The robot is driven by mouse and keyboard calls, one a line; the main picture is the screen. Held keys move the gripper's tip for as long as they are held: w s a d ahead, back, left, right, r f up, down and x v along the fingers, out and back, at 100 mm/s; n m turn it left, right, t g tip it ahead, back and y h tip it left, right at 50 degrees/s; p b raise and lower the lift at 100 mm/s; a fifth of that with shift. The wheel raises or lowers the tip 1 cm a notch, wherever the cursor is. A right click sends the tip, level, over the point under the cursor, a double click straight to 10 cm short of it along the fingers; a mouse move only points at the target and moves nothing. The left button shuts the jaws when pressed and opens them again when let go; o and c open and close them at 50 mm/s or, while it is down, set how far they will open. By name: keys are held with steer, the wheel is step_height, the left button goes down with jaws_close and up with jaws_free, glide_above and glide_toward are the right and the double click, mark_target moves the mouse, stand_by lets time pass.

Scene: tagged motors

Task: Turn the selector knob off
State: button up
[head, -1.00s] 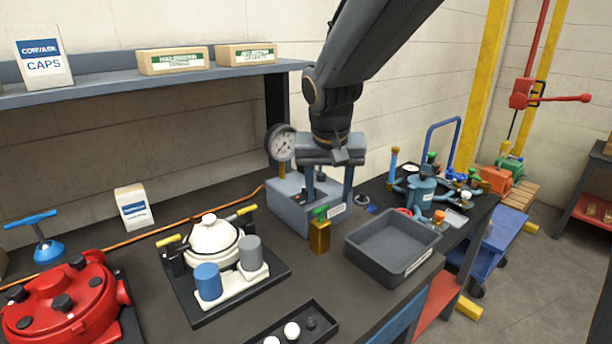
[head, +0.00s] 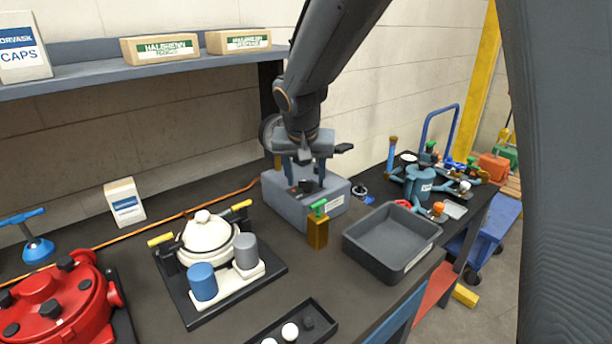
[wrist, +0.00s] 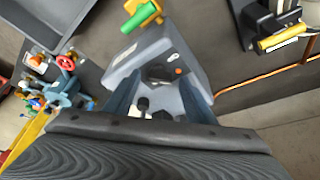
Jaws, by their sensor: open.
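A grey control box (head: 300,208) stands on the bench, with a dark selector knob (head: 305,186) on its top face. In the wrist view the black knob (wrist: 158,72) sits on the box top (wrist: 128,68), close to an orange spot. My gripper (head: 303,172) is above the box, pointing down. In the wrist view its blue-grey fingers (wrist: 158,82) are spread, with the knob near the gap between their tips. I see no contact, and I cannot read the knob's setting. A black and white part shows between the fingers nearer the palm.
A yellow block with a green handle (head: 318,228) stands in front of the box. An empty grey tray (head: 392,240) is to its right. A gauge (head: 267,130) stands behind my wrist.

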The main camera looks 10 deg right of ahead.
steer(key=c, duration=1)
steer(key=shift+c, duration=0.2)
steer(key=shift+p, duration=0.35)
steer(key=n+p, duration=0.1)
steer(key=n+y+p, duration=0.1)
steer(key=shift+d+r+n+p, duration=0.15)
steer(key=shift+r+n+p, duration=0.05)
steer(key=shift+n+p, duration=0.15)
steer(key=shift+f+n+y+p, duration=0.1)
steer(key=shift+n+y+p, duration=0.3)
steer(key=shift+n+p, duration=0.45)
steer(key=n+b, duration=0.2)
steer(key=shift+w+d+f+n+y+b, duration=0.1)
steer(key=shift+f+n+y+b, duration=0.05)
steer(key=shift+n+y+b, duration=0.2)
steer(key=n+b, duration=0.1)
steer(key=b, duration=0.1)
steer(key=shift+n+y+b, duration=0.25)
steer(key=shift+y+b, duration=0.1)
steer(key=shift+n+g+b, duration=0.3)
